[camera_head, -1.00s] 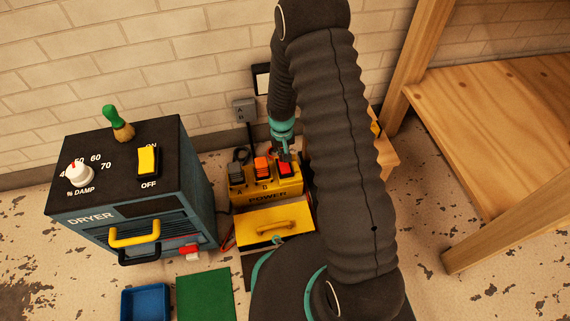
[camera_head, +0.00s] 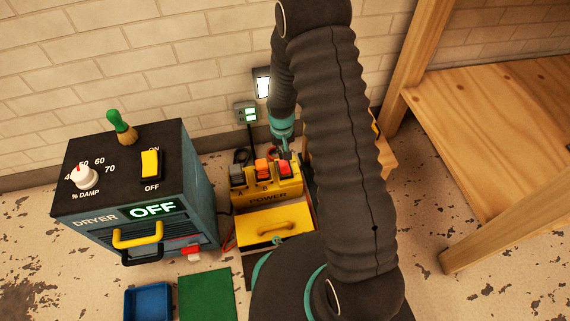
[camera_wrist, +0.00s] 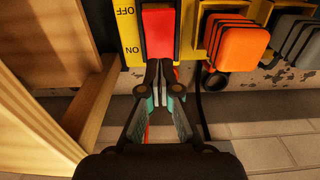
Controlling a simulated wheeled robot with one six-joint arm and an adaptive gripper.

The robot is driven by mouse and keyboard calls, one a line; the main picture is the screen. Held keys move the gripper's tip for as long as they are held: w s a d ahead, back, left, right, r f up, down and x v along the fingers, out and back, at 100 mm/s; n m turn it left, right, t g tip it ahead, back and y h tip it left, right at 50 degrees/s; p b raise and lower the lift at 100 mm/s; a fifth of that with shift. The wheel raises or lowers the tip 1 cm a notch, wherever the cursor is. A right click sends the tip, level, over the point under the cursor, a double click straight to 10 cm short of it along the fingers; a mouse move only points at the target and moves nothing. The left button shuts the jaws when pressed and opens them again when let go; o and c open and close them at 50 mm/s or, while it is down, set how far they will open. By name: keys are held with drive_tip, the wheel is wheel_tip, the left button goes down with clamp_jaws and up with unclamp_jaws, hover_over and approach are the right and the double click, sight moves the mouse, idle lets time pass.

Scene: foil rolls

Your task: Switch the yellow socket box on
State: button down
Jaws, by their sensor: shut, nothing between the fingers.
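The yellow socket box (camera_head: 270,197), marked POWER, stands on the floor beside the dryer. Its red rocker switch (camera_head: 284,169) is at the right end of its top. In the wrist view the red rocker (camera_wrist: 158,32) is beside a yellow OFF/ON label (camera_wrist: 129,30), with ON at the end nearer my gripper. My gripper (camera_head: 285,153) is shut and empty, its tips close to the rocker's ON end. I cannot tell whether they touch it. In the wrist view the fingertips (camera_wrist: 163,70) hide part of that end.
A grey plug (camera_head: 237,176) and an orange plug (camera_head: 261,167) sit on the box. The dryer (camera_head: 150,190) is to the left, its display (camera_head: 153,210) reading OFF. A lit panel (camera_head: 262,84) and green-lit wall unit (camera_head: 245,112) are behind. Wooden furniture (camera_head: 500,130) stands right.

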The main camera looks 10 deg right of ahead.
drive_tip(key=shift+r+p, duration=1.05)
drive_tip(key=shift+r, duration=0.95)
drive_tip(key=shift+s, duration=0.15)
drive_tip(key=s, duration=0.1)
drive_tip(key=s+g, duration=0.1)
drive_tip(key=s, duration=0.1)
drive_tip(key=shift+s+d+f, duration=0.1)
drive_tip(key=shift+f, duration=0.1)
drive_tip(key=s+r+g, duration=0.1)
drive_tip(key=s+r, duration=0.2)
wheel_tip(320, 180, up, 19)
drive_tip(key=t+p, duration=0.1)
drive_tip(key=p, duration=0.1)
hover_over(286, 168)
drive_tip(key=s+d, duration=0.1)
drive_tip(key=s, duration=1)
drive_tip(key=s+r+t+p, duration=0.2)
drive_tip(key=s+r, duration=0.3)
drive_tip(key=r, duration=0.6)
drive_tip(key=s+d+r+t+p, duration=0.1)
drive_tip(key=s+r+t, duration=0.3)
drive_tip(key=r, duration=0.7)
drive_tip(key=shift+s+d+r+t+p, duration=0.35)
drive_tip(key=shift+s+p, duration=0.35)
drive_tip(key=shift+s, duration=0.55)
